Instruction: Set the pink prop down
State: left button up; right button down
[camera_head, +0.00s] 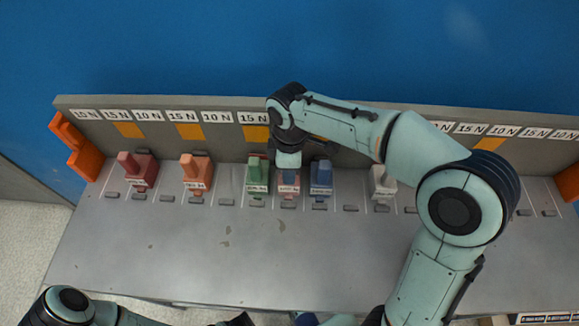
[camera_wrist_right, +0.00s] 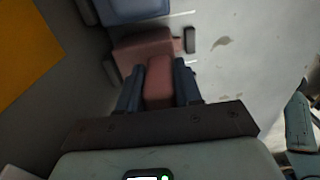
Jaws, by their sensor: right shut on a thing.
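The pink prop (camera_head: 289,191) is a labelled block with an upright grip, between the green prop (camera_head: 257,179) and the blue prop (camera_head: 321,179). My right gripper (camera_head: 288,172) points down over it, and my arm hides its upper part. In the right wrist view, the two dark fingers (camera_wrist_right: 159,84) are closed on both sides of the grip of the pink prop (camera_wrist_right: 140,50). I cannot tell whether its base touches the bench. Part of my left arm shows at the bottom left; its gripper is out of view.
A grey bench (camera_head: 200,247) carries a dark red prop (camera_head: 143,171), a salmon prop (camera_head: 196,174) and a pale prop (camera_head: 383,184) in marked slots. A back panel with force labels stands behind. Orange brackets (camera_head: 78,146) stand at the left end. The front of the bench is clear.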

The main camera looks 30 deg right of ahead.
jog(key=shift+f, duration=0.2)
jog(key=c, duration=0.8)
grip_release()
jog(key=shift+o, duration=0.2)
jog(key=shift+r+p, duration=0.9)
jog(key=shift+r, duration=3.1)
